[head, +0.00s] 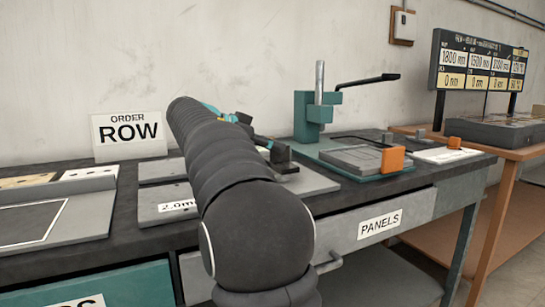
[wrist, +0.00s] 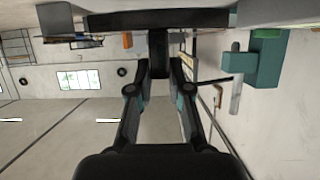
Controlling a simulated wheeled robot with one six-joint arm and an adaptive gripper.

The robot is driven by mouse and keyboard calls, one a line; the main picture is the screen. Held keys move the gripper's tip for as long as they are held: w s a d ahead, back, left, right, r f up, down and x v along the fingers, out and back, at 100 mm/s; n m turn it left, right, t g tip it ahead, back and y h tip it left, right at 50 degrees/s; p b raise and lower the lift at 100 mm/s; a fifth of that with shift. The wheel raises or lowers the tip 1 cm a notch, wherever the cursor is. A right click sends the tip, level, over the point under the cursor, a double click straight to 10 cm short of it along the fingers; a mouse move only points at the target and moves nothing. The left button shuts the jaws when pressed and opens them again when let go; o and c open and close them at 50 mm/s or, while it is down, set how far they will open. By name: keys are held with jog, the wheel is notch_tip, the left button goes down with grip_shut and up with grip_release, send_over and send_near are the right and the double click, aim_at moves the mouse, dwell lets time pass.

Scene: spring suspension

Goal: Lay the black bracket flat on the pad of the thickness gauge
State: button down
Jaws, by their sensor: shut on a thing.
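My gripper (head: 262,142) is at the far end of my arm, over the middle of the bench, partly hidden by my arm in the head view. In the wrist view its fingers (wrist: 158,75) are closed together on the black bracket (wrist: 205,19). The bracket shows there as a dark crosspiece with a short stem between the fingertips. In the head view a dark block (head: 281,154) at the gripper's end seems to be the bracket, close above a light grey plate (head: 308,182). I cannot tell whether they touch. I cannot clearly identify the thickness gauge or its pad.
A teal fixture (head: 308,115) with a steel post and black lever stands behind right; it shows in the wrist view (wrist: 265,60). Beside it lie a grey slab (head: 350,158) and an orange block (head: 393,160). Grey plates (head: 160,193) lie left of my arm.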

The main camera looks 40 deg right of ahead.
jog(key=shift+f, duration=1.25)
jog(key=shift+f, duration=0.15)
jog(key=c, duration=1.1)
grip_release()
jog(key=shift+a+r, duration=0.1)
jog(key=shift+r, duration=0.15)
jog(key=v, duration=1.1)
jog(key=shift+a, duration=0.4)
jog(key=shift+w+a, duration=0.1)
